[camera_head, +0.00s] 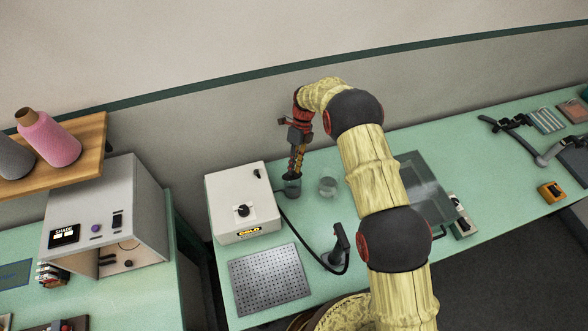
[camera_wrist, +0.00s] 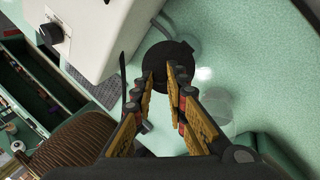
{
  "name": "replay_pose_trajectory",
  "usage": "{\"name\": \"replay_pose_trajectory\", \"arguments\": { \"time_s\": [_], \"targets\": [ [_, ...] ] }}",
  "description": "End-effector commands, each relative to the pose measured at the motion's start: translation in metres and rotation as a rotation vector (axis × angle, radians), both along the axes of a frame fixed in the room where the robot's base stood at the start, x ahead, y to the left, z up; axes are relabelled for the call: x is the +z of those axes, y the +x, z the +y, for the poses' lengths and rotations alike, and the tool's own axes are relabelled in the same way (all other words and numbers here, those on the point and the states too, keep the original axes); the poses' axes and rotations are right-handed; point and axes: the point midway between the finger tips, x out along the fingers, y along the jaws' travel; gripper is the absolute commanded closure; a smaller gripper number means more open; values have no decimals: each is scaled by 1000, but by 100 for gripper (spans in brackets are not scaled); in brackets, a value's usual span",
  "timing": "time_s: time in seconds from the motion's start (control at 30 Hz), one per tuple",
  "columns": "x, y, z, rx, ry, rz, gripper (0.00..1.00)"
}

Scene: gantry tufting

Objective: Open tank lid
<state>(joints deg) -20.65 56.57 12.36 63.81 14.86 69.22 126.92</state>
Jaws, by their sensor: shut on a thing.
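The tank (camera_head: 292,188) is a small grey-green cylinder beside the white control box on the green bench. Its lid shows in the wrist view as a dark round disc (camera_wrist: 158,58). My gripper (camera_head: 295,173) reaches down onto the tank's top from above. In the wrist view its fingertips (camera_wrist: 175,74) are close together over the middle of the lid, shut on it. The part between the fingertips is hidden. I cannot tell whether the lid is raised off the tank.
The white box (camera_head: 238,205) with a black knob stands left of the tank. A clear glass jar (camera_head: 327,187) is just right. A perforated plate (camera_head: 269,279) and a black-handled tool (camera_head: 338,245) with a cable lie in front. A glassy tray (camera_head: 428,190) lies behind my arm.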

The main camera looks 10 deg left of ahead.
Motion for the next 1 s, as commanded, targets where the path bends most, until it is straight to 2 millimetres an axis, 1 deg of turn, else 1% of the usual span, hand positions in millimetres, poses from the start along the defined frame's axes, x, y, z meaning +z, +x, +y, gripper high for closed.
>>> {"name": "replay_pose_trajectory", "arguments": {
  "time_s": [0.03, 0.17, 0.67, 0.7, 1.0],
  "targets": [
    [-1, 3, 1, 0, -4, 6, 100],
    [0, 5, 2, -1, -17, 31, 100],
    [2, 6, 2, 0, -24, 48, 100],
    [1, 5, 2, 0, -24, 48, 85],
    [1, 5, 2, 0, -24, 50, 68]
  ]
}}
